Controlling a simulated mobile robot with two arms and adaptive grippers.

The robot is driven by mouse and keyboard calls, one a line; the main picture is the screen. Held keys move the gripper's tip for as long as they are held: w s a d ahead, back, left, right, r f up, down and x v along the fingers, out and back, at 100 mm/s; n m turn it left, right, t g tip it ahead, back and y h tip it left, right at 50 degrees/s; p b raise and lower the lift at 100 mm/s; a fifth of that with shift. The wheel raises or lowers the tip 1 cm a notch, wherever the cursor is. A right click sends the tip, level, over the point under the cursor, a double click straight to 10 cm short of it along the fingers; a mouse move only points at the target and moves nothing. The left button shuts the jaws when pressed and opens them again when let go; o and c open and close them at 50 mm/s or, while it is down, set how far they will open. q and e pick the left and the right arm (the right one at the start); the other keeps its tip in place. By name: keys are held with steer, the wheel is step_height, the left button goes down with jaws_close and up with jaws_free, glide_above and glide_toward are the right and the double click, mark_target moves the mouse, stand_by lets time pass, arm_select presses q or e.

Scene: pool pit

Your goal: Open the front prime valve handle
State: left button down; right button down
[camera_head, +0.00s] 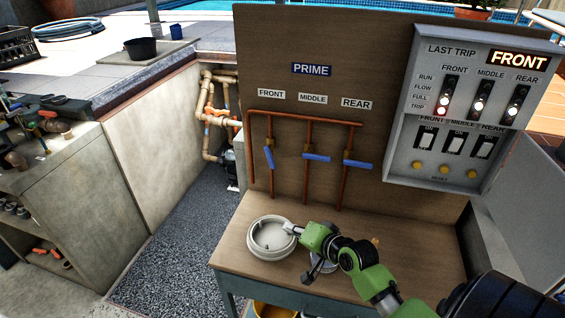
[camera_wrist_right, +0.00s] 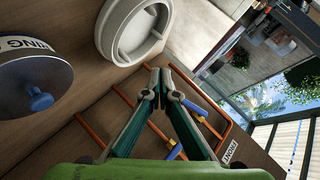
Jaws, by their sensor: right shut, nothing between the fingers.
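The front prime valve handle (camera_head: 269,158) is blue and hangs nearly in line with its vertical copper pipe, a little tilted, under the FRONT label (camera_head: 271,93). The middle handle (camera_head: 316,157) and rear handle (camera_head: 358,164) lie crosswise, nearly level. My right gripper (camera_head: 291,228) is shut and empty, low over the bench by a white round lid or ring, below and apart from the valves. In the right wrist view its fingertips (camera_wrist_right: 160,83) meet, with copper pipes and blue handles beyond, partly hidden by the fingers. My left gripper is out of view.
The white round part (camera_head: 271,238) sits on the wooden bench (camera_head: 235,245). A round lidded item (camera_wrist_right: 35,75) with a blue knob shows in the right wrist view. The grey control box (camera_head: 408,160) juts from the board at the right. The board around the valves is clear.

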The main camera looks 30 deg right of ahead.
steer(key=w+d+r+m+t+h, duration=0.2)
steer(key=w+d+r+m+t, duration=0.3)
steer(key=d+r, duration=0.5)
steer(key=g+p, duration=0.1)
steer(key=p, duration=0.1)
glide_toward(274, 165)
steer(key=w+d, duration=0.4)
steer(key=shift+w+a+f+m+p, duration=0.15)
steer(key=shift+w+a+m+p, duration=0.3)
steer(key=shift+w+a, duration=0.85)
steer(key=shift+w+d, duration=0.1)
steer(key=shift+d, duration=0.05)
steer(key=f+b, duration=0.1)
steer(key=b, duration=0.2)
steer(key=m+t+b, duration=0.1)
steer(key=b, duration=0.2)
steer(key=shift+w+a+f, duration=0.4)
steer(key=shift+w+r+b, duration=0.1)
steer(key=shift+r+b, duration=0.1)
steer(key=shift+b, duration=0.4)
